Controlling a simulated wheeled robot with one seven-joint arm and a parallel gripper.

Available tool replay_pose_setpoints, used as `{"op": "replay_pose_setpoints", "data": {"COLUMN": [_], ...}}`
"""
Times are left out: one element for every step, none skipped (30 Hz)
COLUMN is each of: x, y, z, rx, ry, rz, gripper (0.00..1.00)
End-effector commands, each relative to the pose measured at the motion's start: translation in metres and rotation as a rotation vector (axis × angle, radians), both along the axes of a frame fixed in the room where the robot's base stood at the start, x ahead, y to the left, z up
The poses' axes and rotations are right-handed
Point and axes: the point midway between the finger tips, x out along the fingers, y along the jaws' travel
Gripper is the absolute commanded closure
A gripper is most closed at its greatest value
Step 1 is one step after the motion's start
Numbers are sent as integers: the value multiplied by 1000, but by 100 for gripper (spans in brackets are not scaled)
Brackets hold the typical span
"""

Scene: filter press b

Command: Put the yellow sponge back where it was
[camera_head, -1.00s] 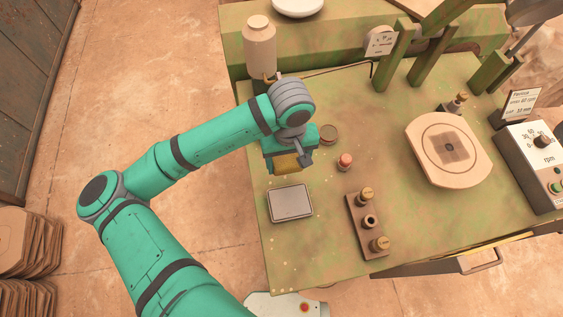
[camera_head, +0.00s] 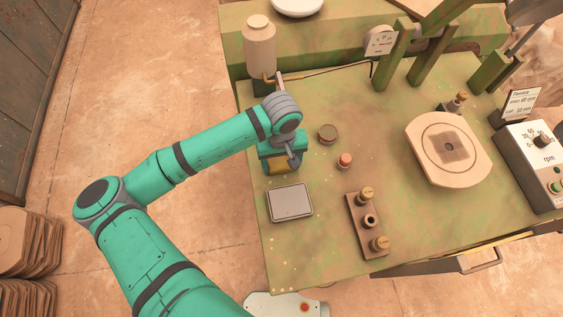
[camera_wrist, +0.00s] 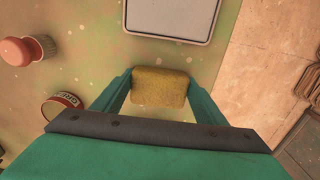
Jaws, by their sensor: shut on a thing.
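The yellow sponge (camera_wrist: 160,88) is between the two fingers of my gripper (camera_wrist: 160,92) in the wrist view, which is shut on it. In the head view the sponge (camera_head: 277,168) shows just under my gripper (camera_head: 280,162), partly hidden by it. It is over the left part of the green table, behind the grey tray (camera_head: 290,203). The tray also shows at the top of the wrist view (camera_wrist: 172,18), apart from the sponge. I cannot tell whether the sponge touches the table.
To the right of my gripper are a small round tin (camera_head: 328,132) and a red-topped knob (camera_head: 345,160). A bottle (camera_head: 260,48) stands behind, and a wooden block with brass-topped pieces (camera_head: 362,225) stands front right. The table's left edge (camera_head: 252,150) is close.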

Motion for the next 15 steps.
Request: {"op": "replay_pose_setpoints", "data": {"x": [0, 0, 0, 0, 0, 0, 0, 0, 0, 0, 0, 0, 0, 0, 0], "y": [0, 0, 0, 0, 0, 0, 0, 0, 0, 0, 0, 0, 0, 0, 0], "z": [-1, -2, -3, -3, -2, -2, -2, -2, -2, -2, -2, -2, -2, -2, -2], "rx": [-1, -1, -1, 0, 0, 0, 0, 0, 0, 0, 0, 0, 0, 0, 0], "ry": [1, 1, 1, 0, 0, 0, 0, 0, 0, 0, 0, 0, 0, 0, 0], "rz": [0, 1, 1, 1, 0, 0, 0, 0, 0, 0, 0, 1, 0, 0, 0], "gripper": [52, 52, 52, 27, 20, 16, 16, 16, 16, 16, 16, 16, 16, 16, 16]}}
